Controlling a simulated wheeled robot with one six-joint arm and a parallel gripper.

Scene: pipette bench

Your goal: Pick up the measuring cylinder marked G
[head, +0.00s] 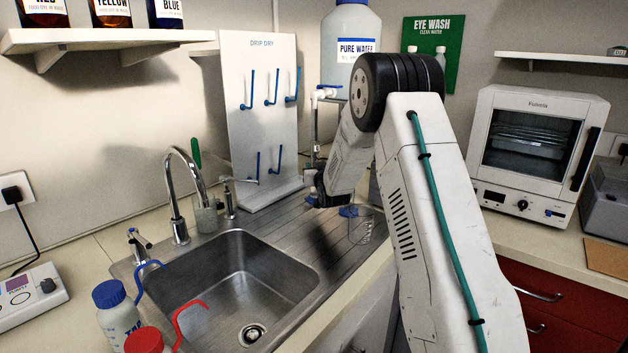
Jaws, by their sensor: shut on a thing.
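My gripper (322,196) is low over the ribbed steel drainboard, right of the sink, at the end of my bent arm. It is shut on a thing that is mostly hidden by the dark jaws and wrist. Small blue parts (348,211) show close by the jaws; I cannot tell if they belong to the held thing. A clear glass vessel (362,228) with pale markings stands just right of the gripper, at the drainboard's front edge, partly behind my arm. No letter G is readable on any glassware.
The sink (235,290) and its tap (180,195) are to the left. A white drip-dry board (262,120) with blue pegs stands behind. Blue-capped (110,295) and red-capped (146,340) wash bottles are in front. A white oven (535,150) stands on the right bench.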

